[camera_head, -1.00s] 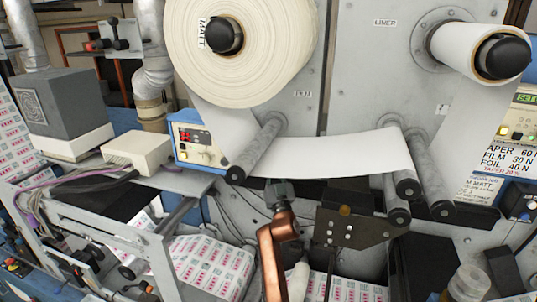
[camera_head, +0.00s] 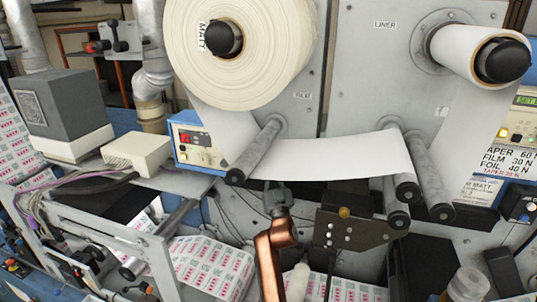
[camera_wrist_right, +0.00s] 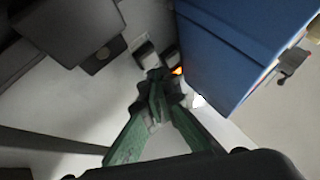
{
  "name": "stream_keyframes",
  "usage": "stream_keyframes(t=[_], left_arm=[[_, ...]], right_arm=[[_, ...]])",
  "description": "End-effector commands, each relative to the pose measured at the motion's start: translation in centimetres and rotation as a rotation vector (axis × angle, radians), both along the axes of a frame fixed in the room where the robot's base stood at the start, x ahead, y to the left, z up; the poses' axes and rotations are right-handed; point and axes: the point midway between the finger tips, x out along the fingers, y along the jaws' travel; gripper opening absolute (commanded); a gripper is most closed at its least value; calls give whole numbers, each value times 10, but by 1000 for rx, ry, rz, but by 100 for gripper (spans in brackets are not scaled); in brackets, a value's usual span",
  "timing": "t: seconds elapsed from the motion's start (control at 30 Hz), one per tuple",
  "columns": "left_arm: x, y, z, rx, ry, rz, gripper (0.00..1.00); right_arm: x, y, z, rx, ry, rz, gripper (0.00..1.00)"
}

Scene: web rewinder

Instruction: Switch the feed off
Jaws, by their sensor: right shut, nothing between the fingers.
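In the head view, my right gripper (camera_head: 277,188) is below the white web (camera_head: 330,158), left of the dark bracket plate (camera_head: 345,230). In the wrist view, its green fingers (camera_wrist_right: 155,80) are shut and empty. Their tips are beside small dark fittings (camera_wrist_right: 146,55) on a pale panel, with an orange glow (camera_wrist_right: 178,71) just right of the tips. I cannot tell whether the tips touch anything, or which fitting is the feed switch. A blue-edged control box (camera_head: 197,141) with a red display stands left of the web. My left gripper is not in view.
The big MATT roll (camera_head: 240,45) and several guide rollers, one being the left roller (camera_head: 255,152), are above and around my right gripper. A blue box (camera_wrist_right: 235,50) is close on the right in the wrist view. A beige box (camera_head: 138,152) sits on the left shelf.

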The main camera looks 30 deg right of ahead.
Motion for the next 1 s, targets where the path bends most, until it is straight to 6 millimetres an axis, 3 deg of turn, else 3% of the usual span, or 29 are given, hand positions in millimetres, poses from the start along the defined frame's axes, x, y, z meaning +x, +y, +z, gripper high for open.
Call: stream_keyframes(t=[0.5,0.87,1.0], left_arm=[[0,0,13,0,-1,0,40],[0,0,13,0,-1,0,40],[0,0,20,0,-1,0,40]], right_arm=[[-29,34,1,1,-1,0,0],[-31,34,2,9,-1,-1,0],[-38,30,12,97,-1,-6,0]])
